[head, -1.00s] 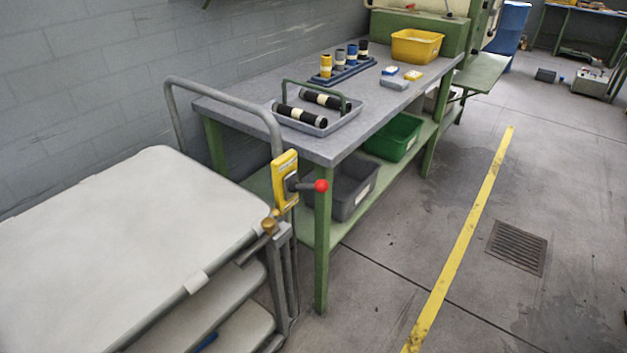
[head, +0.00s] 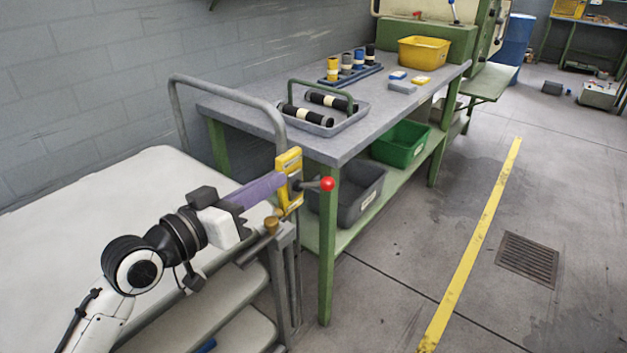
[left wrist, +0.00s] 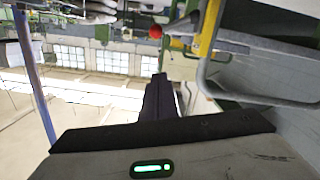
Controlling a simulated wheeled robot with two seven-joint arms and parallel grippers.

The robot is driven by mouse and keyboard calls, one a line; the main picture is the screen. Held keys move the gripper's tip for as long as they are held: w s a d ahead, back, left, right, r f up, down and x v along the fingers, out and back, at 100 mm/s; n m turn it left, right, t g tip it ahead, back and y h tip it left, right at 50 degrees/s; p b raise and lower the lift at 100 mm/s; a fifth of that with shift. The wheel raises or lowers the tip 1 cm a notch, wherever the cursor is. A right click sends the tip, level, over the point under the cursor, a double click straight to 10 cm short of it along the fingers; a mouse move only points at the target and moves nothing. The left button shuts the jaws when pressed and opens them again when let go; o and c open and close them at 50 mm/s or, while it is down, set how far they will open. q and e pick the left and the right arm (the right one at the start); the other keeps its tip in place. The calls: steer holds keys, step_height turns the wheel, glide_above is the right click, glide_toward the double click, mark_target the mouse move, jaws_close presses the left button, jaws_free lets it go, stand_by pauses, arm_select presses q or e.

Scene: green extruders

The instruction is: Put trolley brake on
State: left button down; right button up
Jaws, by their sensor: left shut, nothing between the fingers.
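The trolley (head: 60,195) has pale shelves and a grey tubular handle (head: 228,94). On its near handle post is a yellow brake plate (head: 289,163) with a dark lever ending in a red knob (head: 327,184). The lever points right, roughly level. My left gripper (head: 278,184) is shut and empty, its purple fingers reaching across the top shelf to the plate's left side. I cannot tell whether they touch it. In the left wrist view, which looks upside down, the shut fingers (left wrist: 160,82) point toward the red knob (left wrist: 155,31) and yellow plate (left wrist: 209,28). My right gripper is out of view.
A green-legged workbench (head: 327,250) stands close beyond the handle. It carries a grey tray (head: 318,129) and a yellow bin (head: 423,50). Grey (head: 350,195) and green (head: 400,144) bins sit on its lower shelf.

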arm_select(q)
glide_above(314, 185)
steer(key=s+a, duration=0.1)
steer(key=s, duration=0.3)
steer(key=shift+w+d+f+b, duration=0.1)
steer(key=shift+d+f+b, duration=0.1)
steer(key=shift+f, duration=0.55)
steer(key=shift+d+f+b, duration=0.15)
steer(key=shift+f+b, duration=0.05)
steer(key=shift+f, duration=0.5)
steer(key=shift+w+d+f+b, duration=0.1)
steer(key=shift+d+f+b, duration=0.1)
steer(key=shift+f, duration=0.55)
steer(key=shift+s, duration=0.1)
